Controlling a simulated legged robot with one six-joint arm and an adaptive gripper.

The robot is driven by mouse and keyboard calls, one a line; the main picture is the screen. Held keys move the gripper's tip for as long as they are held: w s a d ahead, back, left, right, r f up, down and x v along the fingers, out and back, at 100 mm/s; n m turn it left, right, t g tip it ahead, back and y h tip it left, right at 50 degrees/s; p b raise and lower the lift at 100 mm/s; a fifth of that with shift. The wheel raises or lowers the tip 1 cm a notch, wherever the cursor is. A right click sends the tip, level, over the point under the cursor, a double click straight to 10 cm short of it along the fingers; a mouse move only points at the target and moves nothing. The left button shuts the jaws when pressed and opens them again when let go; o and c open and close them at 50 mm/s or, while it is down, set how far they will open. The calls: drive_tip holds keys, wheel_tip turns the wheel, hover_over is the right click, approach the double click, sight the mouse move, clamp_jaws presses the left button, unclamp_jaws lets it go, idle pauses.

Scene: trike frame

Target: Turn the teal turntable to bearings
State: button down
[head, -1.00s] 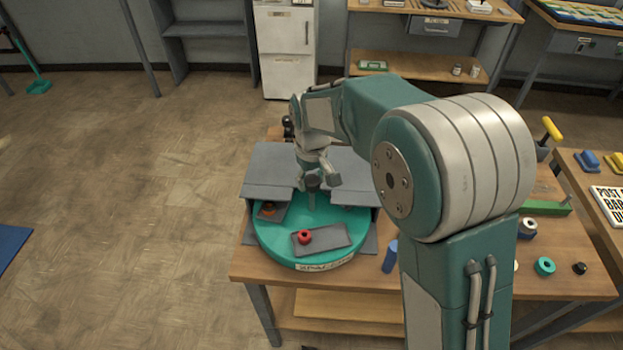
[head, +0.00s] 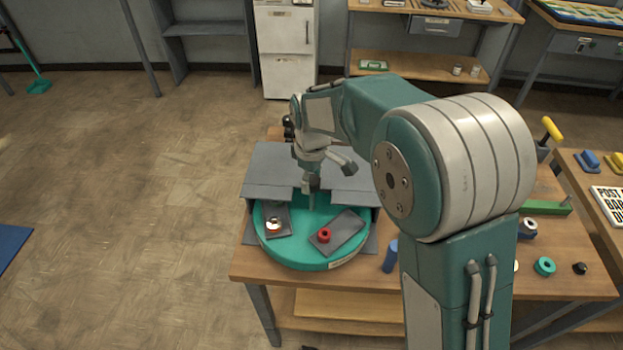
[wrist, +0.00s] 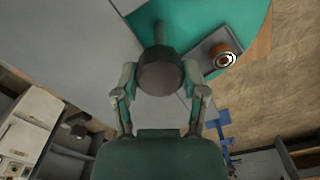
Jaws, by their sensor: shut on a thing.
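The teal turntable (head: 303,257) sits at the left end of the wooden bench, its far part under a grey cover. Two grey trays show on its front half. The right tray (head: 347,228) holds a red ring-shaped part (head: 323,236). The left tray (head: 279,214) holds a pale, shiny round part (head: 273,224), which looks orange with a white ring in the wrist view (wrist: 227,59). My gripper (head: 311,184) is above the turntable's middle. In the wrist view its fingers are shut on a dark round knob (wrist: 160,72) atop a teal post.
The grey cover (head: 268,166) has a gap around the post. A blue cylinder (head: 390,257) stands just right of the turntable. A teal ring (head: 544,266), a black knob (head: 580,268) and a green block (head: 546,207) lie further right. My arm hides the bench's middle.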

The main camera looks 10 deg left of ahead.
drive_tip(key=shift+f+n, duration=0.2)
drive_tip(key=shift+n, duration=6.6)
drive_tip(key=shift+r+n, duration=0.1)
drive_tip(key=shift+n, duration=0.5)
drive_tip(key=shift+c, duration=0.7)
unclamp_jaws()
drive_tip(key=shift+w, duration=0.1)
